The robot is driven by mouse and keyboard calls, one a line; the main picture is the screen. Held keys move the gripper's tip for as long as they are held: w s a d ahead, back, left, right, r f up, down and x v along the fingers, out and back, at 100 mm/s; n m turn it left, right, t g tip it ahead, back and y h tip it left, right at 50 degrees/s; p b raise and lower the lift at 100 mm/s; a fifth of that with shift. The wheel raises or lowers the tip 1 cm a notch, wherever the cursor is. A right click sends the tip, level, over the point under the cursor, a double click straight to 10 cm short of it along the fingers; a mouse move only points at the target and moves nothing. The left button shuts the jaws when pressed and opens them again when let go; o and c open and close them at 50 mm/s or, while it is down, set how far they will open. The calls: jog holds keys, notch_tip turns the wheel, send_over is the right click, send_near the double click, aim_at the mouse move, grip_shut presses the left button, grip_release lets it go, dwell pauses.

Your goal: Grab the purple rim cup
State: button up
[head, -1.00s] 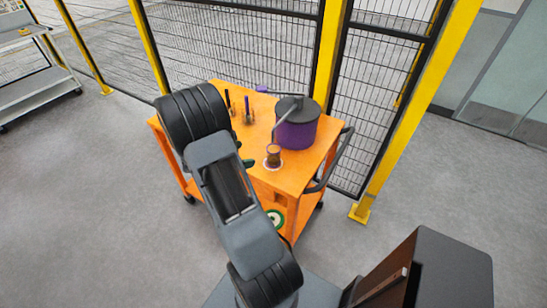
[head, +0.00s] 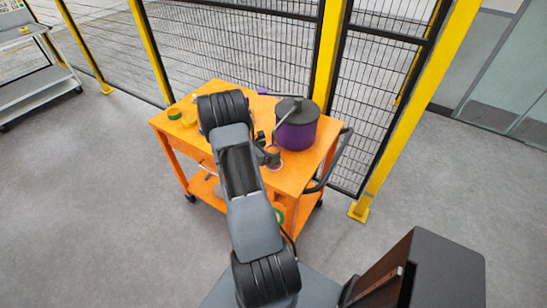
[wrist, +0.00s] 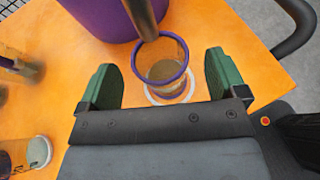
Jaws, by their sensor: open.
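The purple rim cup (wrist: 163,62) is a clear cup with a purple band at its top. It stands on a white ring (wrist: 182,97) under a dark spout. In the head view the cup (head: 273,153) is at the front of the purple dispenser (head: 296,130), partly hidden by my arm. My gripper (wrist: 162,72) is open, its green fingers on either side of the cup. A gap shows on each side, and the cup is not held.
The orange cart (head: 310,172) carries all this. Green and yellow round items (head: 175,113) lie at the cart's left. A dark handle (wrist: 298,25) runs along the right side. Mesh fencing stands behind.

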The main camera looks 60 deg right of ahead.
aim_at(279, 149)
jog(key=shift+x, duration=1.55)
jog(key=shift+r, duration=0.1)
jog(key=shift+c, duration=0.3)
jog(key=c, duration=1)
jog(key=shift+c, duration=0.2)
